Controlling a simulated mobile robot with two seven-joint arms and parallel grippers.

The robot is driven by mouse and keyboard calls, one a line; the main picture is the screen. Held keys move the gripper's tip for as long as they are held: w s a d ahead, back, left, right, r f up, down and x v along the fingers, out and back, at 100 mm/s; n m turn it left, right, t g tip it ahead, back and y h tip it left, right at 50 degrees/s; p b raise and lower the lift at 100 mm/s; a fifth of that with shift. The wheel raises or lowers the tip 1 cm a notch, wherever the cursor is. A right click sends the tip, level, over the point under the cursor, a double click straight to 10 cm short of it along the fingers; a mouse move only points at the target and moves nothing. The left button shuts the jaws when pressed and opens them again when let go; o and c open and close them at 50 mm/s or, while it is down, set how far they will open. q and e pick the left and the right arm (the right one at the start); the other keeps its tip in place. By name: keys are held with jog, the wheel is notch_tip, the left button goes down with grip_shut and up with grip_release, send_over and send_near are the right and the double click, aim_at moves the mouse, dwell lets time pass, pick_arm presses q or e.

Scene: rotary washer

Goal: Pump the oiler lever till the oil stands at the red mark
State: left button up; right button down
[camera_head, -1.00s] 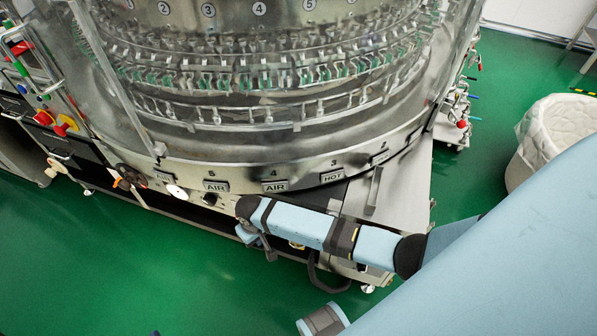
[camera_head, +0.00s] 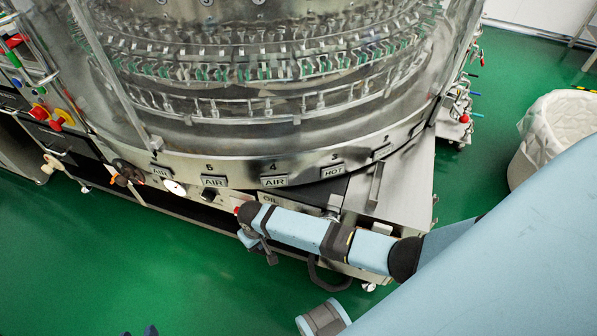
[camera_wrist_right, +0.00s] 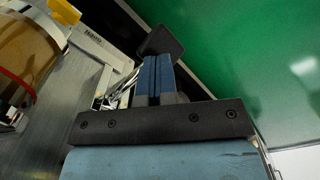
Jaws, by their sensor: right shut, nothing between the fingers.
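In the wrist view an oil glass (camera_wrist_right: 28,55) with amber oil stands at the left edge, partly cut off. A red band (camera_wrist_right: 14,86) crosses it; I cannot tell the oil level against it. My right gripper (camera_wrist_right: 156,78) has its blue fingers together with nothing between them. A dark flat pad (camera_wrist_right: 161,42), probably the lever's end, lies just past the fingertips; contact is unclear. In the head view my right gripper (camera_head: 266,252) points down at the machine's front, below the OIL label (camera_head: 271,198). My left gripper (camera_head: 139,332) shows only dark blue tips at the bottom edge.
The round washer (camera_head: 250,165) with AIR and HOT plates fills the upper middle. A control panel (camera_head: 50,118) with red and yellow knobs stands left. A white lined bin (camera_head: 555,130) is at right. Green floor (camera_head: 130,260) is open in front.

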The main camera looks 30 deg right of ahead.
pick_arm(q)
jog(key=r+p, duration=0.1)
jog(key=p, duration=0.2)
jog(key=r+p, duration=0.1)
jog(key=p, duration=0.1)
jog(key=a+r+g+p, duration=0.1)
jog(key=p, duration=0.2)
jog(key=shift+s+y+p, duration=0.3)
jog(key=shift+s, duration=0.05)
dwell(0.3)
